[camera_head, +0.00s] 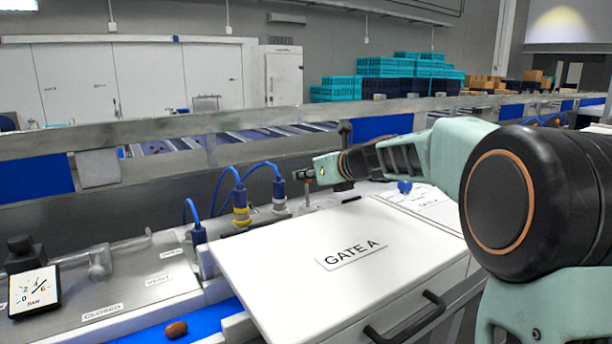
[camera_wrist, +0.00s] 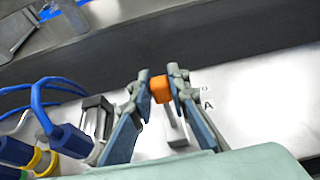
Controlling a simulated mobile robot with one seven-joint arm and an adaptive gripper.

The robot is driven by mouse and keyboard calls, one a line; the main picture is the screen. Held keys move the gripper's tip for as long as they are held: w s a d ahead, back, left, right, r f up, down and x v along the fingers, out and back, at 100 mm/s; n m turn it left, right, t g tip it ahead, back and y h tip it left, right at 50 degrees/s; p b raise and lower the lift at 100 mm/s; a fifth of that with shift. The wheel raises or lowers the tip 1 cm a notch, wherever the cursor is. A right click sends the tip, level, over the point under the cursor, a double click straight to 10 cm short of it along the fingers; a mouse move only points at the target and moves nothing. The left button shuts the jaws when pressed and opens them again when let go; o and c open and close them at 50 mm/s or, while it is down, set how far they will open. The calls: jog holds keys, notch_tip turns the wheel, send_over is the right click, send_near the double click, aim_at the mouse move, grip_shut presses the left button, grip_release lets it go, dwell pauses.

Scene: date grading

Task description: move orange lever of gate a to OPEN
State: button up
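The orange lever (camera_wrist: 160,90) shows in the wrist view as an orange knob between my fingertips, above a slotted pale plate marked with an A. My gripper (camera_wrist: 161,78) has its fingers drawn in on both sides of the knob and appears shut on it. The right finger covers part of the knob. In the head view, my gripper (camera_head: 304,174) is above the plate behind the white GATE A cover (camera_head: 290,270). The orange knob is hidden there. The lever's position label is not readable.
Blue cables with plugs (camera_head: 240,204) stand left of my gripper, close by in the wrist view (camera_wrist: 70,140). A metal rail (camera_head: 270,118) runs behind. A gauge (camera_head: 35,290) and a brown date (camera_head: 176,329) are at front left. A black handle (camera_head: 405,320) is on the cover's front.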

grip_shut()
jog(key=shift+f, duration=0.1)
jog(key=shift+s+d+f+b, duration=0.1)
jog(key=shift+f+b, duration=0.1)
jog(key=shift+b, duration=0.95)
jog(key=b, duration=0.1)
jog(key=t+b, duration=0.1)
jog(key=b, duration=0.1)
jog(key=shift+s+d+y, duration=0.15)
jog(key=shift+s+y, duration=0.1)
jog(key=shift+y, duration=0.15)
jog(key=shift+s+d+r+b, duration=0.1)
jog(key=shift+s+r+b, duration=0.1)
jog(key=shift+b, duration=0.75)
jog(key=shift+r, duration=0.15)
jog(key=o, duration=0.6)
grip_release()
